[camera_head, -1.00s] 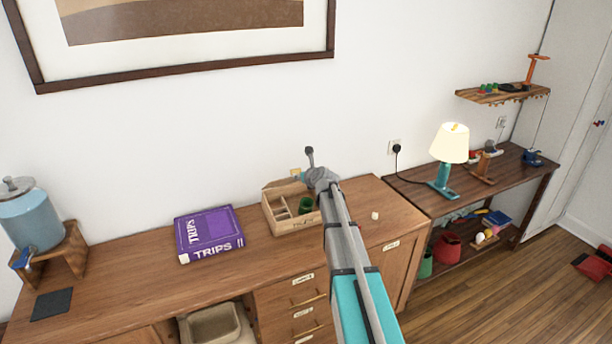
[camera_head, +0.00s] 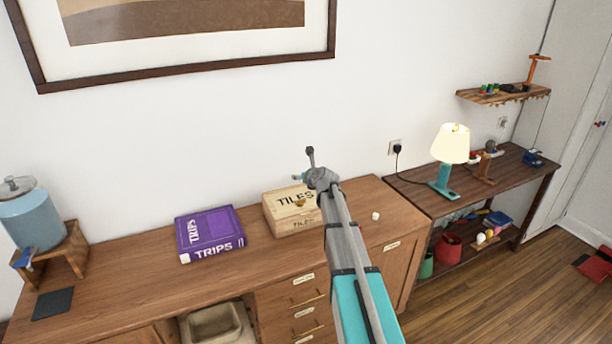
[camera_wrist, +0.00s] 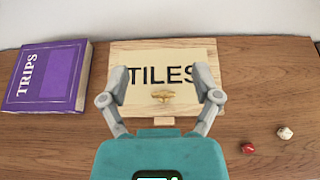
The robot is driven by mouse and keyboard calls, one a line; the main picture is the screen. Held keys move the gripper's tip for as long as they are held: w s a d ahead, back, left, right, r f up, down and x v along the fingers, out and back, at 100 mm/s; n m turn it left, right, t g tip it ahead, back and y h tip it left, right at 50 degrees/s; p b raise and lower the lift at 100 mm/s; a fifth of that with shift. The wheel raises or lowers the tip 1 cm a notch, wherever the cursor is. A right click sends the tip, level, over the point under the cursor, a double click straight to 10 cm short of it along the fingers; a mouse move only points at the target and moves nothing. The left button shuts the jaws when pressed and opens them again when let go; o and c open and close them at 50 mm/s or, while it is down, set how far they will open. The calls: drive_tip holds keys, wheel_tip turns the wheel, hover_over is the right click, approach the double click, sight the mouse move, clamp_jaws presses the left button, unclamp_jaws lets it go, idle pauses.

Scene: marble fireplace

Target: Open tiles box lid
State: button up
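In the head view my arm covers the box's right end.
A purple TRIPS book (camera_head: 210,234) lies left of the box. A white die (camera_wrist: 285,133) and a red die (camera_wrist: 248,149) lie to its right. The wall is close behind. A lit lamp (camera_head: 449,150) stands on the lower table at right.

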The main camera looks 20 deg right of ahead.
idle(0.4)
drive_tip(key=s+a+f+n+g+y, duration=0.1)
drive_tip(key=s+a+f+n+g, duration=0.25)
drive_tip(key=s+a+n, duration=0.45)
drive_tip(key=s+a+f+n+g+y, duration=0.1)
drive_tip(key=s+a+f+n+g, duration=0.4)
drive_tip(key=s+n, duration=0.55)
drive_tip(key=s+a+f+n+g+h, duration=0.1)
drive_tip(key=s+a+n+g, duration=0.1)
drive_tip(key=s+n, duration=0.6)
drive_tip(key=s+a+f+n+g+h, duration=0.1)
drive_tip(key=s+a+n+g+h, duration=0.1)
drive_tip(key=s+n, duration=0.6)
drive_tip(key=s, duration=0.4)
drive_tip(key=shift+a+f+n+g, duration=0.3)
drive_tip(key=shift+n+g, duration=0.05)
